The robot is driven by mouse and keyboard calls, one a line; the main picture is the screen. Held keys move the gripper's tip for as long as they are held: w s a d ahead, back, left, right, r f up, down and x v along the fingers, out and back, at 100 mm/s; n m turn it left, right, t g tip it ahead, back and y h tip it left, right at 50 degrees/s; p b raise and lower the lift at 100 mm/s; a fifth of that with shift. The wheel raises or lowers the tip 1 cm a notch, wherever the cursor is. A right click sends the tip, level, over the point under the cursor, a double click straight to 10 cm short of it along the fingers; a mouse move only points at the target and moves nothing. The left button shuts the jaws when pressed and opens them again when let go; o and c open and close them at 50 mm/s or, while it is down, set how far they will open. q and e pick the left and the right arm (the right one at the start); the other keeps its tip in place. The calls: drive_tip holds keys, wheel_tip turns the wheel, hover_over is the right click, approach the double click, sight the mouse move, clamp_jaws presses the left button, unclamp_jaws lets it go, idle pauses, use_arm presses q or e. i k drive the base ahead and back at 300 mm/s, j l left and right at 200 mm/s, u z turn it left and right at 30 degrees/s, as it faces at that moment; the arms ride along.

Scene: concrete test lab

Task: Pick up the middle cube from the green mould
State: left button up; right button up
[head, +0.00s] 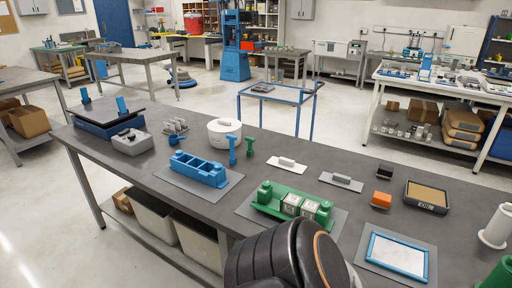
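The green mould (276,209) sits on a grey mat (244,208) near the front middle of the bench in the head view. Two pale grey cubes show in it side by side: one near its middle (291,204) and one to the right of that (309,209). A green block stands up at each end of the mould. I cannot make out a cube left of the middle one. A dark rounded link of my arm rises from the bottom edge and comes close to the mould's front edge. Neither gripper shows.
A blue mould (199,168) on its own mat stands left of the green one. Behind are trowels (287,163), a white bucket (224,133) and blue tools (233,150). To the right are an orange-topped block (381,199), a black tray (427,195) and a blue-framed panel (397,255).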

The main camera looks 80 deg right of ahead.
sight(290, 203)
drive_tip(key=z, duration=1.55)
